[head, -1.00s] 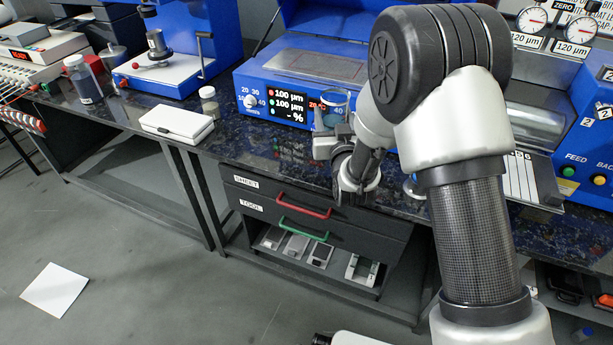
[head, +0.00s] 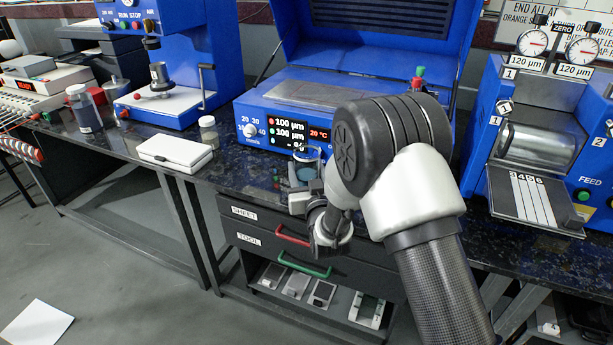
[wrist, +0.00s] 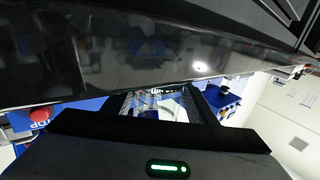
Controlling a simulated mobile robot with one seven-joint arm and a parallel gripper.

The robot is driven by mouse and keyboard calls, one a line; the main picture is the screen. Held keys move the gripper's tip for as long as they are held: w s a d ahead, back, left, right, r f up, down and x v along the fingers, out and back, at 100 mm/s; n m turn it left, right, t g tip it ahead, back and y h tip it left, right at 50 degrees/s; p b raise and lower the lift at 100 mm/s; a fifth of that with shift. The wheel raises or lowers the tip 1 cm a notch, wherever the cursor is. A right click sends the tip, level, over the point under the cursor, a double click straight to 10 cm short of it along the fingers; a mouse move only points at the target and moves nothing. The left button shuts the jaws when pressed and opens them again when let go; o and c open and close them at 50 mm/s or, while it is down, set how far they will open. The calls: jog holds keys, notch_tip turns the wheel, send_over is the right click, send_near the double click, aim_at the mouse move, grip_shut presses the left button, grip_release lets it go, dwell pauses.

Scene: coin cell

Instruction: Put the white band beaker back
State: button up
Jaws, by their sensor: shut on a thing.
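A clear beaker (head: 307,163) stands out in front of the blue coating machine in the head view, at the front of the dark bench. My gripper (head: 303,184) is around it and shut on it. In the wrist view the clear beaker (wrist: 158,104) shows between the two dark fingers of my gripper (wrist: 165,101), partly hidden by the gripper body. I cannot make out a band colour on it. I cannot tell whether its base touches the bench.
The blue machine (head: 268,118) with its display is just behind the beaker. A white box (head: 175,151) and a small jar (head: 208,130) stand to the left on the bench. The SHEET and TOOL drawers (head: 262,229) are below. A roller press (head: 545,135) stands at right.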

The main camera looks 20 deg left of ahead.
jog(key=shift+f, duration=0.55)
jog(key=shift+f, duration=0.2)
jog(key=o, duration=1.2)
jog(key=shift+r, duration=0.15)
